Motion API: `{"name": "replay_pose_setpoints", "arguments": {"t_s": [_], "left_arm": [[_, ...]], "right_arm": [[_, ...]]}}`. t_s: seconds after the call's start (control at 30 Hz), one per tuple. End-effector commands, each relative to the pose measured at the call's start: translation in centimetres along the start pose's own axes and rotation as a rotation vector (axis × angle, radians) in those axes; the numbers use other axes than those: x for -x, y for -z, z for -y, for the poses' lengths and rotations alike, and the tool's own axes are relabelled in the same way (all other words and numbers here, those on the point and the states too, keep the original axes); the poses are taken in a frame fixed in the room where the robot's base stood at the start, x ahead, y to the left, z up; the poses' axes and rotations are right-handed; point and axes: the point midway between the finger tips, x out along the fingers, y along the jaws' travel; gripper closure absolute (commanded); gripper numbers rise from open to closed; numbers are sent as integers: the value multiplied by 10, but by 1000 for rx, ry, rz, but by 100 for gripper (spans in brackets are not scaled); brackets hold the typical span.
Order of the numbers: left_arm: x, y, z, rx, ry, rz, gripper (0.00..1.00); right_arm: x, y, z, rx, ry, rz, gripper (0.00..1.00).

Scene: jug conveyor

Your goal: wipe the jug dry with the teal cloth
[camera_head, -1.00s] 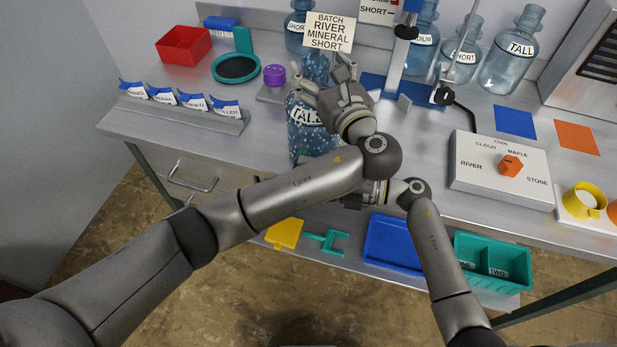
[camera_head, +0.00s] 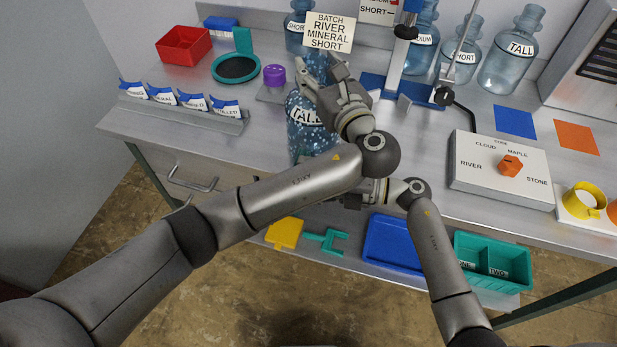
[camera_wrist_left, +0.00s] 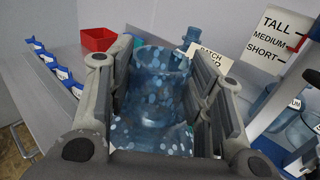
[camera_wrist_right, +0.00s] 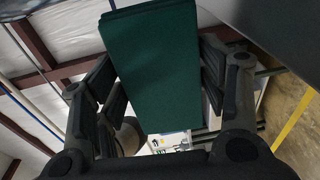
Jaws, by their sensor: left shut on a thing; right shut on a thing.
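The jug (camera_head: 303,138) is blue, see-through, labelled TALL and dotted with pale droplets. It stands upright near the bench's front edge. My left gripper (camera_head: 322,76) is shut on its upper part. The left wrist view shows the droplet-covered jug (camera_wrist_left: 154,85) between the fingers. My right gripper (camera_wrist_right: 157,85) is shut on the teal cloth (camera_wrist_right: 152,60), which looks dark green and flat in the right wrist view. In the head view my left arm hides most of the right gripper, low in front of the jug. Whether the cloth touches the jug cannot be told.
A batch sign (camera_head: 328,31) stands behind the jug. A purple-topped item (camera_head: 274,75), teal-rimmed dark disc (camera_head: 236,68) and red bin (camera_head: 184,45) are to the left. A blue stand (camera_head: 397,80) and code-dial box (camera_head: 500,170) are to the right. A shelf with trays lies below.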

Motion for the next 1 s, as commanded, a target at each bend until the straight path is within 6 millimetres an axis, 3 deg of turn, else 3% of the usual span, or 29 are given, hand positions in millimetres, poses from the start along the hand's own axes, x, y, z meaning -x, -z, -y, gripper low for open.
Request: {"name": "replay_pose_setpoints", "arguments": {"t_s": [1.0], "left_arm": [[0,0,0,0,0,0,81]], "right_arm": [[0,-10,0,0,0,-1,57]]}}
